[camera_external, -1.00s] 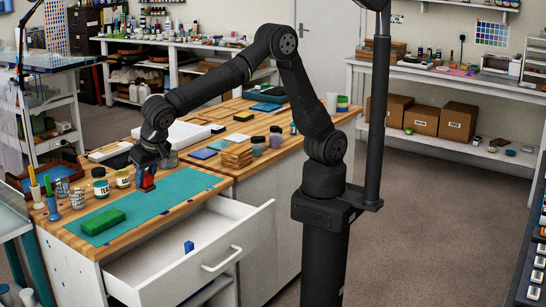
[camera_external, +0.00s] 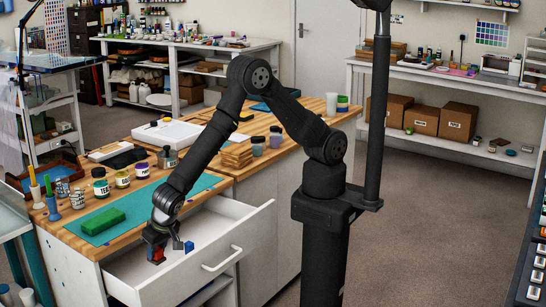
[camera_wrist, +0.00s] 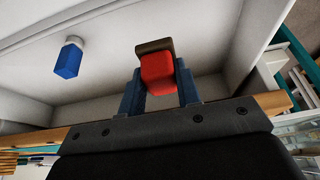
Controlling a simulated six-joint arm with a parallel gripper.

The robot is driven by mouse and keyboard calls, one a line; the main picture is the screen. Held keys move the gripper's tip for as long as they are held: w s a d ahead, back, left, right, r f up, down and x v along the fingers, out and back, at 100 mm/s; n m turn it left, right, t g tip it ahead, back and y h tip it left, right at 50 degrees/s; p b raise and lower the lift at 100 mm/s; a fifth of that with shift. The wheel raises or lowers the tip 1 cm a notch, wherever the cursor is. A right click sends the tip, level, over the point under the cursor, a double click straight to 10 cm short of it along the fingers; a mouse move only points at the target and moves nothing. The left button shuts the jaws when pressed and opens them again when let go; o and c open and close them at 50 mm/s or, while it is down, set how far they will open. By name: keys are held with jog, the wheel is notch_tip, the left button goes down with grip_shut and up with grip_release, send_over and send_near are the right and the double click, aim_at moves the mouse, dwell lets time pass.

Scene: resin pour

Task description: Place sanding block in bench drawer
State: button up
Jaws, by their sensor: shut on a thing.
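The sanding block (camera_external: 157,257), red with a brown face, is held in my gripper (camera_external: 156,247). In the wrist view the block (camera_wrist: 158,72) sits between the two blue fingers of my gripper (camera_wrist: 160,85), which are shut on its sides. The bench drawer (camera_external: 231,216) is pulled open, and my gripper is over its front left part. The white inside of the drawer (camera_wrist: 105,30) shows in the wrist view. I cannot tell whether the block touches the drawer floor.
A small blue item (camera_external: 188,246) is in the drawer, right of my gripper; the wrist view shows it too (camera_wrist: 68,58). A green block (camera_external: 104,221) lies on the teal mat (camera_external: 150,203) on the bench top.

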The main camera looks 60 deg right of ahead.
notch_tip(320, 180, down, 7)
jog(key=shift+f, duration=0.2)
jog(key=shift+f, duration=0.1)
jog(key=o, duration=1)
jog(key=shift+c, duration=0.2)
jog(key=v, duration=1.2)
jog(key=shift+w, duration=0.1)
